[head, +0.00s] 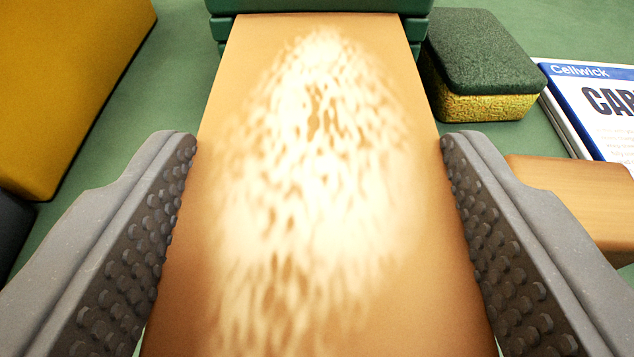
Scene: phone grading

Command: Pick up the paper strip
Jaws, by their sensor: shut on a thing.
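A long, flat tan piece (320,190) with a bright, mottled glare fills the middle of the head view. It runs from the bottom edge up to a green object at the top. I cannot tell from its look whether it is the paper strip. My gripper (318,145) has its two grey, studded fingers at the left and right edges of this piece, shut on it. The near end of the piece is cut off by the picture's bottom edge. No other thing that looks like a paper strip shows.
A dark green ribbed object (318,6) is at the top. A sponge (485,65) with a green top and yellow base lies at the upper right. A white and blue printed booklet or box (595,100) and a tan block (575,190) are at the right. A large mustard block (65,80) is at the left.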

